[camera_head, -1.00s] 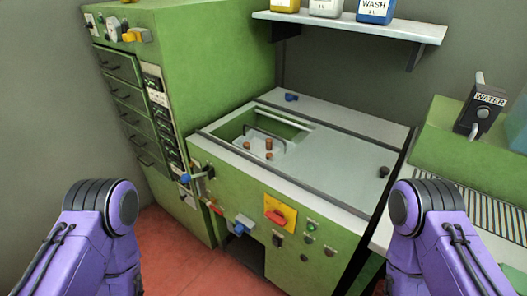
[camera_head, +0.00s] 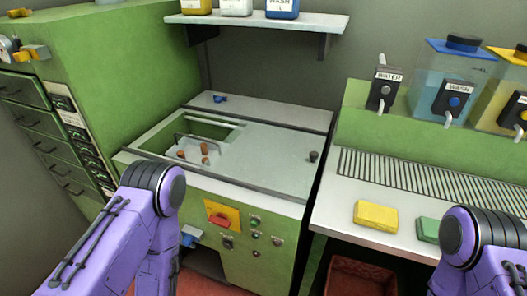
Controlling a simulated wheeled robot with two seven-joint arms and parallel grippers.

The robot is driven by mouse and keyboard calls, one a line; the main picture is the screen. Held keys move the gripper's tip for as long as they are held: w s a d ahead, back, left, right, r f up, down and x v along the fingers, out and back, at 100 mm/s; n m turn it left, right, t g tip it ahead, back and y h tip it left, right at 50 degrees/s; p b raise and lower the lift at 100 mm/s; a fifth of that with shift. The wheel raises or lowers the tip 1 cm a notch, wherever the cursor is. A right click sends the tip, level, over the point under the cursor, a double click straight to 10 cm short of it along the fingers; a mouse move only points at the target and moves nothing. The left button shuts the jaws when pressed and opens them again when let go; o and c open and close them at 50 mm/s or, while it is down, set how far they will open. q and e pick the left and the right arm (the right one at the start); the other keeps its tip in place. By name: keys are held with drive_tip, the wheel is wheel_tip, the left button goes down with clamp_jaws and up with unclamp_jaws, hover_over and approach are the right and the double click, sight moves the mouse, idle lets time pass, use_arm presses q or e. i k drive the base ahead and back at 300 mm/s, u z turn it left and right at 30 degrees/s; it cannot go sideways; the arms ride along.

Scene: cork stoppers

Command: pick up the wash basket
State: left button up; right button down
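What looks like the wash basket (camera_head: 190,152) is a pale tray with a thin wire handle, sitting in the open left part of the green machine's top. Several brown cork stoppers stand in it. The machine's front rim and wall partly hide its lower part. Only purple links of my two arms show, at the lower left and lower right. Both grippers are outside the picture, so their state and distance from the basket do not show.
The green washing machine (camera_head: 240,228) has a pale cover (camera_head: 265,158) with a black knob. A shelf (camera_head: 262,22) with bottles hangs above. At right are a draining counter (camera_head: 335,208), yellow sponge (camera_head: 376,216), green sponge (camera_head: 428,229) and dispensers (camera_head: 452,85). A red bin (camera_head: 360,280) stands below.

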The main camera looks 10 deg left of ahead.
sight(190, 144)
drive_tip(key=z, duration=0.85)
drive_tip(key=k, duration=0.5)
drive_tip(key=u, duration=1.2)
